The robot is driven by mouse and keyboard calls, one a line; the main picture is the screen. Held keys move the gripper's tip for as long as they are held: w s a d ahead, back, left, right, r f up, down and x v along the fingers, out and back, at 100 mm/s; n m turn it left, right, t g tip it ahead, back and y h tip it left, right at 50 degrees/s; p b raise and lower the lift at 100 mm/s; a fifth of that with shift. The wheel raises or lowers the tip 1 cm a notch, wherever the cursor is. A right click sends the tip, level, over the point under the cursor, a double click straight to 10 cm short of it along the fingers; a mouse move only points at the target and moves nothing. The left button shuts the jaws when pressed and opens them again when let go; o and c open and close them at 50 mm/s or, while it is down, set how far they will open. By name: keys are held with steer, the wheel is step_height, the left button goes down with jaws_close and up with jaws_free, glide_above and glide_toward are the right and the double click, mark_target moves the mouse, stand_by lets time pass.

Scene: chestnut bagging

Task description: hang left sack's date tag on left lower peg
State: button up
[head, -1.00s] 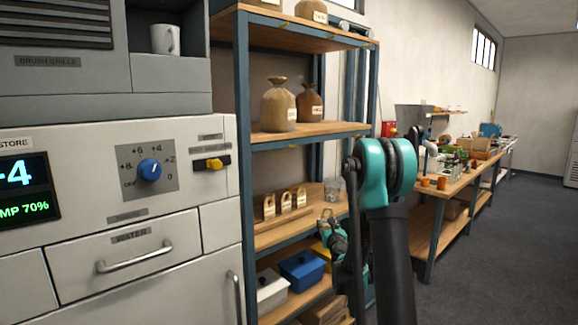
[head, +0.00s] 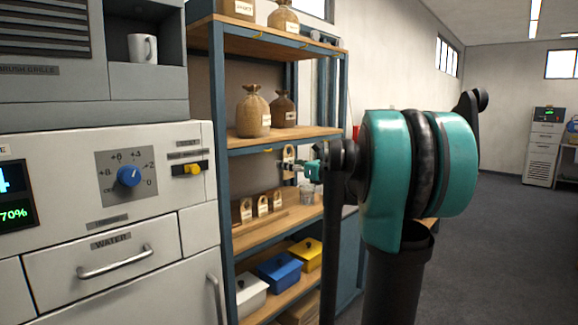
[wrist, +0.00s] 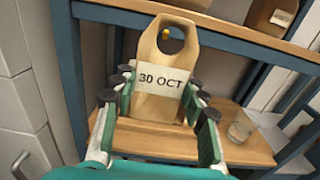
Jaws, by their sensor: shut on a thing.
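My gripper (wrist: 158,98) is shut on a wooden date tag (wrist: 164,58) with a white label reading "30 OCT". The tag is upright, its rounded top above the fingers. A yellow peg (wrist: 166,33) shows through its top hole; I cannot tell whether it passes through. In the head view the tag (head: 289,157) and gripper (head: 299,167) are just below the middle shelf, right of a small yellow peg (head: 268,151) under its edge. The left sack (head: 252,113) and right sack (head: 283,108) stand on that shelf, tied at the top.
Three other tags (head: 262,205) stand on the lower shelf (head: 250,236), near a glass (head: 307,193). White, blue (head: 279,270) and yellow bins sit below. A blue shelf post (wrist: 68,75) is left of the tag. My arm hides part of the right side.

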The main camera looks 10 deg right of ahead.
steer(key=shift+x, duration=1.95)
steer(key=shift+c, duration=1.3)
steer(key=shift+f+x, duration=0.15)
steer(key=shift+x, duration=0.7)
steer(key=shift+f+x, duration=0.15)
steer(key=shift+x, duration=0.75)
